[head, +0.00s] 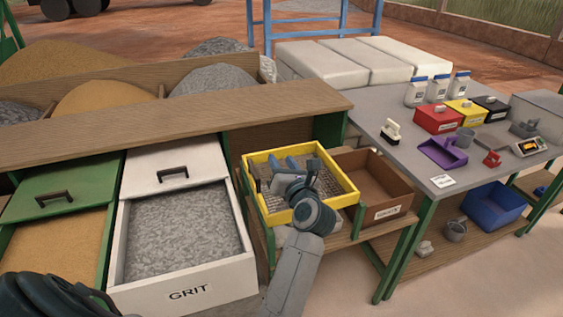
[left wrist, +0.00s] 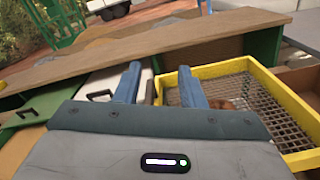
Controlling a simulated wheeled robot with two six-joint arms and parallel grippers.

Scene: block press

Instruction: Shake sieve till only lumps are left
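The yellow-framed sieve (head: 343,199) with a wire mesh sits on a green-and-wood stand in the middle of the head view. My right gripper is not in view.
A white drawer of grit (head: 180,235) and a green sand drawer (head: 62,245) stand open at left. A brown labelled box (head: 378,190) is right of the sieve. A grey table (head: 395,105) at right holds small boxes, cartons and a scale. A wooden ledge (head: 170,108) runs behind.

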